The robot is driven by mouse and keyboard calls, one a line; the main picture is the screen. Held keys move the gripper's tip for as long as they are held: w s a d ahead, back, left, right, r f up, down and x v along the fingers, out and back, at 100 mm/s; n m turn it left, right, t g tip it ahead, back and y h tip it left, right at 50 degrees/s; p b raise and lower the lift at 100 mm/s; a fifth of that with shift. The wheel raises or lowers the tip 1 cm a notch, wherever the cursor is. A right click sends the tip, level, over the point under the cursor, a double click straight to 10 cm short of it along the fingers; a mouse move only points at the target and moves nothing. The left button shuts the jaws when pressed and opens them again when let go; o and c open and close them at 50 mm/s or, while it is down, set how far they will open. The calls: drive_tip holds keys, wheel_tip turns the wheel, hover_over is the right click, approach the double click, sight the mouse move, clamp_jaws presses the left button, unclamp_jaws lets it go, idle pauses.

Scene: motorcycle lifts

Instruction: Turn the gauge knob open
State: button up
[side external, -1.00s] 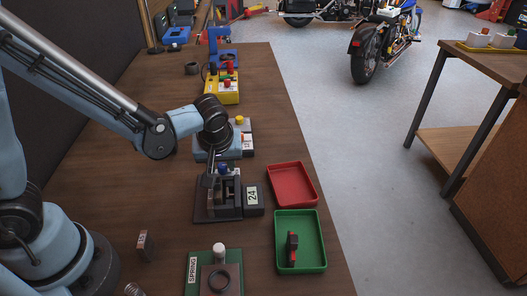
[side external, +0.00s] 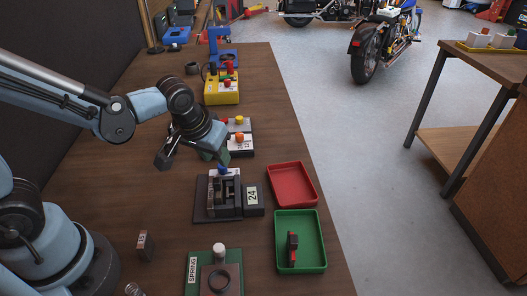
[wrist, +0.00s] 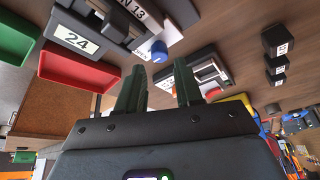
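A small blue knob (side external: 222,169) stands at the back of the dark fixture (side external: 203,213) with the "24" plate; I cannot tell for sure that it is the gauge knob. My gripper (side external: 217,156) is tilted just behind and above the knob. In the wrist view its two dark green fingers (wrist: 158,68) are apart with nothing between them, and the knob shows just beyond the tips. Contact with the knob is not visible.
A device with orange and yellow knobs (side external: 240,140) stands right behind my gripper. A yellow control box (side external: 222,91) is farther back. A red tray (side external: 292,165) and a green tray (side external: 279,262) holding a red-and-black item lie to the right.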

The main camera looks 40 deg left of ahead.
drive_tip(key=s+a+r+m+t+h, duration=0.1)
drive_tip(key=s+a+r+m, duration=0.1)
drive_tip(key=r+m, duration=0.6)
drive_tip(key=shift+s+a+m, duration=0.15)
drive_tip(key=shift+s+m, duration=0.15)
drive_tip(key=shift+s, duration=0.4)
idle(0.3)
